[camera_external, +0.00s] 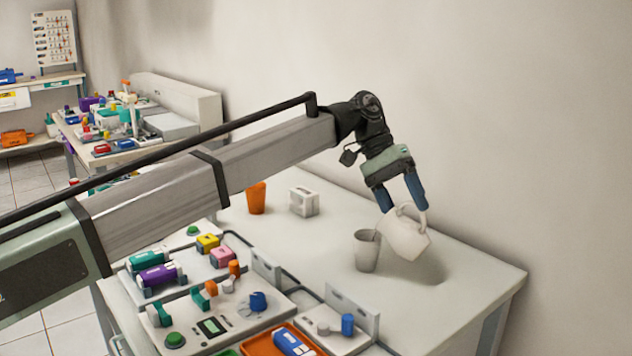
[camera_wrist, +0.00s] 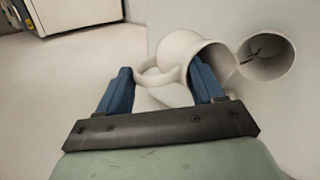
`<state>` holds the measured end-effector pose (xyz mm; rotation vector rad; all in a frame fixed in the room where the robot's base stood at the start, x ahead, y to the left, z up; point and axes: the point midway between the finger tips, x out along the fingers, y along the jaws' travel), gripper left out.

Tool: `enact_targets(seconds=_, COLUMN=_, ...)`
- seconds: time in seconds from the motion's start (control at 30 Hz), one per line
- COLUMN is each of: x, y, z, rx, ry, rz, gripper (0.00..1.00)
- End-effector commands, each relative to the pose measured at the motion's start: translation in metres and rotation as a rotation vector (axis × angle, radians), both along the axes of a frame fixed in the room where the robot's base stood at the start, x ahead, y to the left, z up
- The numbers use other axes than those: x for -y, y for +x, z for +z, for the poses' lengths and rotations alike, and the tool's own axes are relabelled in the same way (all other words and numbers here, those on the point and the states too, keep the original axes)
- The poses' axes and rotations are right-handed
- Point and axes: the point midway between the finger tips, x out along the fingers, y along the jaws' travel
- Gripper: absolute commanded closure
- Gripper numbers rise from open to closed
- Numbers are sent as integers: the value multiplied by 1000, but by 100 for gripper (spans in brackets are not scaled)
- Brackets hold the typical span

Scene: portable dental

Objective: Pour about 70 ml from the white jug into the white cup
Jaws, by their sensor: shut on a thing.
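The white jug (camera_external: 405,236) is held tilted in the air, its mouth toward the left, close above the rim of the white cup. The white cup (camera_external: 366,252) stands upright on the table. My gripper (camera_external: 405,205) is shut on the jug's handle. In the wrist view the jug (camera_wrist: 185,52) lies beyond my blue fingers (camera_wrist: 160,85), with its handle between them. Its lip is close to the rim of the cup (camera_wrist: 268,62). A thin dark mark shows inside the cup; I cannot tell what it is. I cannot make out the liquid level in either vessel.
An orange cup (camera_external: 257,198) and a small white box (camera_external: 304,202) stand farther back on the white table (camera_external: 455,275). Dental trays with coloured items and a control panel (camera_external: 215,325) fill the front left. The table to the right of the jug is clear, with a wall behind.

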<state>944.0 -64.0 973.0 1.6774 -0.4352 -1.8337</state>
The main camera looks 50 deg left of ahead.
Motion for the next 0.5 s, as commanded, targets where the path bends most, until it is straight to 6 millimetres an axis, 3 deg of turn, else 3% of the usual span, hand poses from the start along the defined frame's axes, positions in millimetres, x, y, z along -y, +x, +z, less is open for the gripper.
enact_targets(seconds=0.5, x=-2, y=0, z=2, rx=7, ry=-29, rz=0, gripper=88)
